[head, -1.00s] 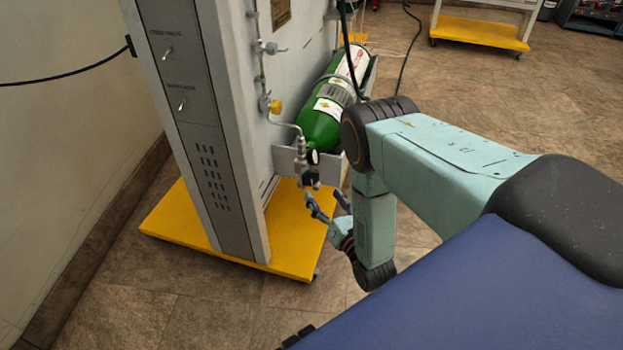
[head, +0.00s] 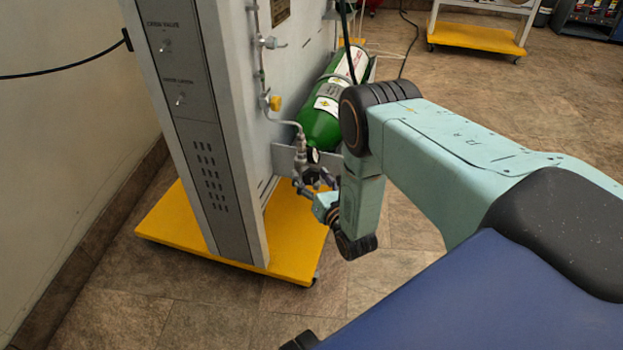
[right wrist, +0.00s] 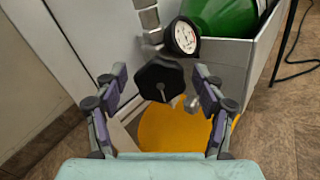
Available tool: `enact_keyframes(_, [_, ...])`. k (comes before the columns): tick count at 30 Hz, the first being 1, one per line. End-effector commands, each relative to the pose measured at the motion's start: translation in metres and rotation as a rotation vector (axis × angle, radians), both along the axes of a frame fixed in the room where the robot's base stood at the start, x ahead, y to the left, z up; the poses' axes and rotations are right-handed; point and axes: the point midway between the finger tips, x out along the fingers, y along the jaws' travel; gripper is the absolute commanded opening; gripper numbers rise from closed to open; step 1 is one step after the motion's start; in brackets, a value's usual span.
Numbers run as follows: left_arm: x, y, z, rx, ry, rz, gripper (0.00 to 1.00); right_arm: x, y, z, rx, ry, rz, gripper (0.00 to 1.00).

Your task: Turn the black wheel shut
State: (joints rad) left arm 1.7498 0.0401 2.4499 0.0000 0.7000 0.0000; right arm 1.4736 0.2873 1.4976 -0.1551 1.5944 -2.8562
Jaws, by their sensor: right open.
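The black wheel (right wrist: 160,78) is a faceted knob below a round white-faced gauge (right wrist: 184,36) in the right wrist view. My right gripper (right wrist: 160,74) is open, with one finger on each side of the wheel. A gap shows between each fingertip and the wheel, so it is not gripped. In the head view my right gripper (head: 316,184) is at the valve fittings (head: 301,150) below the green cylinder (head: 320,128), and it largely hides the wheel. My left gripper is not in view.
The cylinder rests in a grey bracket (right wrist: 228,62) on the tall grey panel (head: 215,130). The panel stands on a yellow wheeled base (head: 290,250). A black hose (head: 349,40) hangs near the cylinder. Open tiled floor lies to the right.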

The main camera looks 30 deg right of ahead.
Motion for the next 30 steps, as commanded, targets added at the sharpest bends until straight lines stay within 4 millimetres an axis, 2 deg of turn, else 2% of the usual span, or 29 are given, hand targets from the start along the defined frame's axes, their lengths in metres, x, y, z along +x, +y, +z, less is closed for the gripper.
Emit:
enact_keyframes(2, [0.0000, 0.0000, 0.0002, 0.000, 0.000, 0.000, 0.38, 0.0000, 0.0001, 0.0002, 0.000, 0.000, 0.000, 0.69])
enact_keyframes(21, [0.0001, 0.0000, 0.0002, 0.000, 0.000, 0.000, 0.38, -0.0004, 0.0004, 0.0000, 0.000, 0.000, 0.000, 0.15])
enact_keyframes(30, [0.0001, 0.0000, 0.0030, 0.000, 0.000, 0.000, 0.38, -0.0007, 0.0004, 0.0002, 0.043, -0.005, 0.000, 0.15])
